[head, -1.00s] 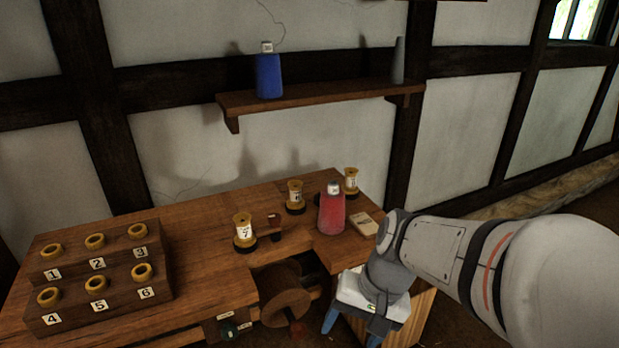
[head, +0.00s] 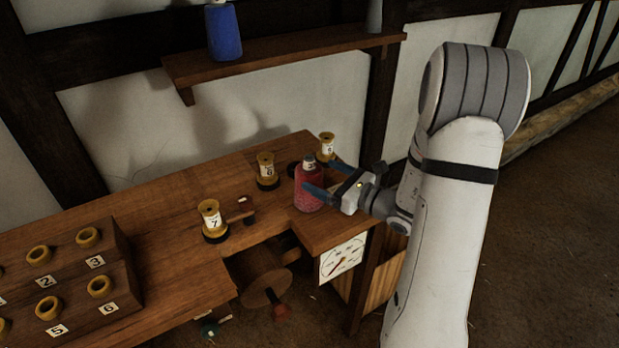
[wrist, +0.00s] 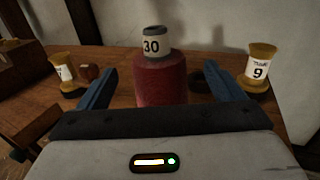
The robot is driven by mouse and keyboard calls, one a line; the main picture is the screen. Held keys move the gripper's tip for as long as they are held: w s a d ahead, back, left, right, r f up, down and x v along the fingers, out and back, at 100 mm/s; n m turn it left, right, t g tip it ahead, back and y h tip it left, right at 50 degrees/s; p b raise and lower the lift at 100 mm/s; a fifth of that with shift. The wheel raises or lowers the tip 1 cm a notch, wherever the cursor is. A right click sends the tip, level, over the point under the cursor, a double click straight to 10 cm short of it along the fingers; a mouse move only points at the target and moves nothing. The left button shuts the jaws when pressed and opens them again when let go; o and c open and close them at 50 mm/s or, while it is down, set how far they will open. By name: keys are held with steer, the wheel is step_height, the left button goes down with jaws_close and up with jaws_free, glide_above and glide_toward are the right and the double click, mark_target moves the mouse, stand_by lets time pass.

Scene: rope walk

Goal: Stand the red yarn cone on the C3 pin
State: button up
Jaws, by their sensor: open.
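The red yarn cone (head: 309,176) stands upright on the right part of the wooden bench, with a grey cap. In the wrist view the red yarn cone (wrist: 161,80) fills the middle, and its cap label reads 30. My gripper (head: 324,178) reaches in from the right at cone height. In the wrist view my gripper (wrist: 161,77) is open, with one blue finger on each side of the cone and visible gaps between. The cone's base is hidden behind the gripper body. I cannot make out a pin marked C3.
Spools marked 7 (head: 211,220), 8 (head: 266,170) and 9 (wrist: 258,72) stand near the cone. A stepped block (head: 75,262) with numbered rings is at left. A shelf (head: 280,58) above holds a blue cone (head: 225,32). A dial (head: 343,259) hangs at the bench front.

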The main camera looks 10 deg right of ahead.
mark_target(303, 166)
steer(key=shift+w+a+r, duration=0.25)
steer(key=shift+w+a, duration=0.2)
steer(key=shift+a, duration=0.25)
steer(key=p+x, duration=0.1)
steer(key=x, duration=0.4)
steer(key=shift+w+f, duration=0.15)
steer(key=shift+c, duration=0.2)
steer(key=c, duration=1.6)
